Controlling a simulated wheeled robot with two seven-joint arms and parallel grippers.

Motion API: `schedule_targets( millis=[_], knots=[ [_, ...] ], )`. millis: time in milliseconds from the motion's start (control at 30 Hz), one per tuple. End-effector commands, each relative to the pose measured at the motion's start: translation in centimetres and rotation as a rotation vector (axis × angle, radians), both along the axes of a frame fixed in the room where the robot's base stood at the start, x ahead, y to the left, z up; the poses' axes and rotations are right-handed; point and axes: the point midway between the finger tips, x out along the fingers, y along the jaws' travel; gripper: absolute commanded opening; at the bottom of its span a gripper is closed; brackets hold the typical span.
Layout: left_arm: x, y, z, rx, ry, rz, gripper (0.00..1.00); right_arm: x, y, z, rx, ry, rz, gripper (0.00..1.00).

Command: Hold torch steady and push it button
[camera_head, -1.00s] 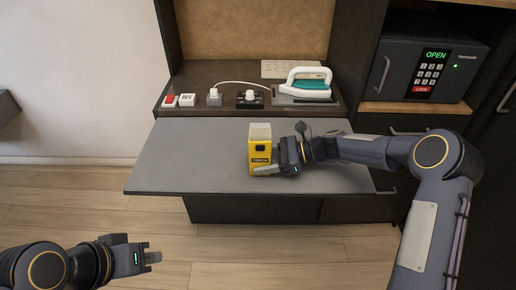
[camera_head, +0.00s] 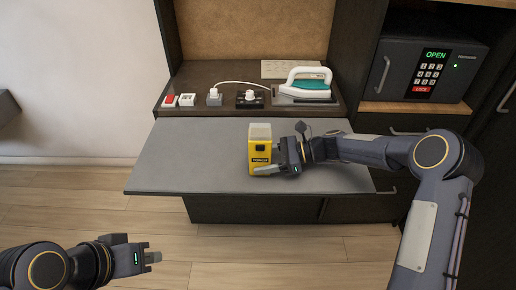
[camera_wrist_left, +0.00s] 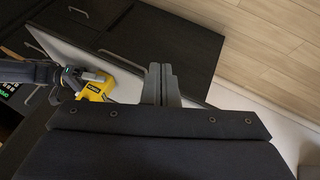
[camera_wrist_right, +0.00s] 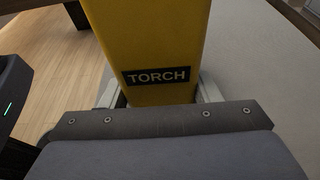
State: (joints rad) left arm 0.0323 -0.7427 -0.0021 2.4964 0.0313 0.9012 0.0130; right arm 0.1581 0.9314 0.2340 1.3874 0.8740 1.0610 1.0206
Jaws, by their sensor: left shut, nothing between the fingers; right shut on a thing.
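The yellow torch (camera_head: 260,154) stands upright on the grey pull-out board (camera_head: 190,160), with a pale top, a dark patch on its front that may be the button, and a black TORCH label. My right gripper (camera_head: 279,160) is shut on the torch from its right side. The right wrist view shows the torch body (camera_wrist_right: 150,40) between the fingers. My left gripper (camera_head: 154,257) is shut and empty, low over the floor at the lower left, well away from the torch. In the left wrist view its fingers (camera_wrist_left: 162,84) are together and the torch (camera_wrist_left: 97,88) shows at left.
Behind the board, a dark shelf holds a red switch (camera_head: 170,101), plugs and sockets (camera_head: 250,98), and an iron (camera_head: 304,85) with a white handle. A safe (camera_head: 430,65) showing OPEN stands at the right. The board left of the torch is clear.

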Motion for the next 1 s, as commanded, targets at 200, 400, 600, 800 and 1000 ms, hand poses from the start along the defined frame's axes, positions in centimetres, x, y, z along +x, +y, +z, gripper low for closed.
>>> schedule_targets(
  millis=[200,400,600,800,1000],
  knots=[
    [0.0,0.0,0.0,0.0,0.0,0.0,0.0,0.0,0.0,0.0,0.0,0.0,-0.001,0.44],
    [0.0,0.0,0.0,0.0,0.0,0.0,0.0,0.0,0.0,0.0,0.0,0.0,-0.001,0.44],
    [0.8,0.0,-0.1,0.029,-0.026,-0.034,0.0,0.0,0.0,0.0,0.0,0.0,-0.001,0.44],
    [6.2,-0.8,-0.6,0.221,-0.221,-0.257,0.0,0.0,0.0,0.1,0.001,-0.001,0.0,0.44],
    [12.8,-5.0,-0.8,0.489,-0.566,-0.627,0.0,0.0,0.0,0.0,0.001,-0.001,0.0,0.44]
  ],
)
